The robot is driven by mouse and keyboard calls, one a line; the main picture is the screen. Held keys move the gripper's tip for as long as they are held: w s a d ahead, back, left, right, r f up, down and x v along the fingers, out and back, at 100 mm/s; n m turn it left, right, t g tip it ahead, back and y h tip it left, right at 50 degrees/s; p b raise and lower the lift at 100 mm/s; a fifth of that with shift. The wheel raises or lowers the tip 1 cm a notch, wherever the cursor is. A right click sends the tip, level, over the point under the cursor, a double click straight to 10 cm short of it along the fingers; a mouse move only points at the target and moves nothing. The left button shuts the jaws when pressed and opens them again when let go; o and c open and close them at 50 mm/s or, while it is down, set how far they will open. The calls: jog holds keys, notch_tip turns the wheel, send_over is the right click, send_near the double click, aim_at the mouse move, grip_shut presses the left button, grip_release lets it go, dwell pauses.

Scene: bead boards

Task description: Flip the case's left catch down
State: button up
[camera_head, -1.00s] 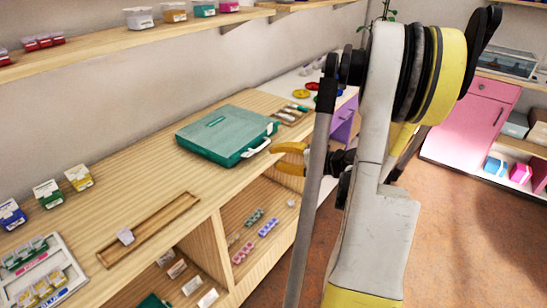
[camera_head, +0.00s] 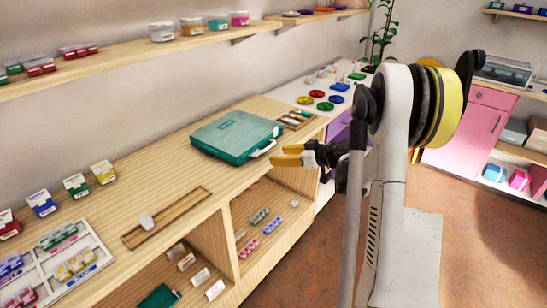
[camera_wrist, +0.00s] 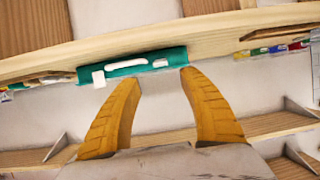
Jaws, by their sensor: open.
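The teal case (camera_head: 232,136) lies closed on the wooden counter. Its white handle (camera_head: 263,148) is on the side facing my gripper. In the wrist view, which looks upside down, the case (camera_wrist: 174,53) shows its handle (camera_wrist: 126,62) between two small white catches, one at the left (camera_wrist: 99,78) and one at the right (camera_wrist: 160,63). The catches' exact positions are too small to tell. My gripper (camera_head: 284,155) is open and empty, its yellow fingers just off the handle side, seemingly apart from the case. In the wrist view the gripper (camera_wrist: 160,78) points toward the case's right part.
A wooden tray (camera_head: 168,217) with a white piece lies on the counter, left of the case. A smaller tray (camera_head: 297,119) stands behind it at the right. Open cubbies (camera_head: 270,215) lie below the counter edge. A wall shelf (camera_head: 130,64) runs above. Floor at the right is clear.

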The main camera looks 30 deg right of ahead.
aim_at(254, 154)
jog(key=b+x, duration=0.3)
jog(key=x, duration=0.7)
jog(key=shift+w+a, duration=0.1)
jog(key=shift+w, duration=0.05)
grip_shut()
